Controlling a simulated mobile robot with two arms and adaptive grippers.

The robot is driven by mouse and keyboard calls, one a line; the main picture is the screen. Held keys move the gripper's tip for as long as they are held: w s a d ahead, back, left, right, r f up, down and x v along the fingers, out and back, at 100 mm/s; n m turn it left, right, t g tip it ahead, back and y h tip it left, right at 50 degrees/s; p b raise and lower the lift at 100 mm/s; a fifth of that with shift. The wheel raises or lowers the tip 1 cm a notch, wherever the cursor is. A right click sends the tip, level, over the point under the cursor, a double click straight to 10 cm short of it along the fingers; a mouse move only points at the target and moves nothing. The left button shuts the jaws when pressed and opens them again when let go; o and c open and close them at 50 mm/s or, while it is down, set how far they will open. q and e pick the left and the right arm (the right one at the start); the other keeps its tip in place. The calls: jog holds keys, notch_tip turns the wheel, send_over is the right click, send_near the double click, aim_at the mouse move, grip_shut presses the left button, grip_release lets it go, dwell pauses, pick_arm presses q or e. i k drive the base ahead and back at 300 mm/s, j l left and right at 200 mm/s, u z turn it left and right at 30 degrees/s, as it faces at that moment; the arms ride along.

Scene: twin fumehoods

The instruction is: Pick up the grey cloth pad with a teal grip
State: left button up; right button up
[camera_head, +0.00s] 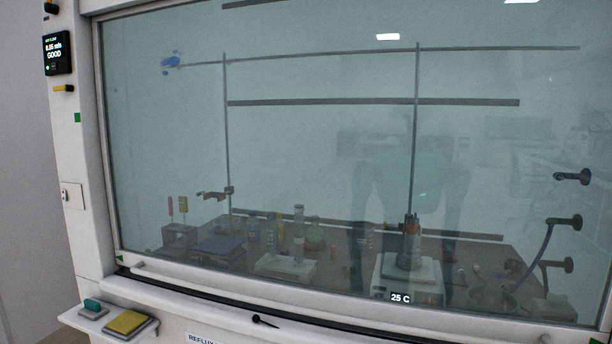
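The grey cloth pad with a teal grip (92,309) lies on a small white ledge (68,317) at the lower left, outside the fumehood glass. Its teal grip is on top and faces up. Nothing is touching it from above. Neither of my grippers is in the head view.
A yellow pad on a grey base (128,323) lies just right of the teal-gripped pad. The fumehood sash (330,170) is down in front of glassware and a hotplate (408,282) reading 25 C. A dark stick-like thing (264,321) is on the front sill.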

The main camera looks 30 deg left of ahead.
aim_at(93, 310)
jog(key=u, duration=2.25)
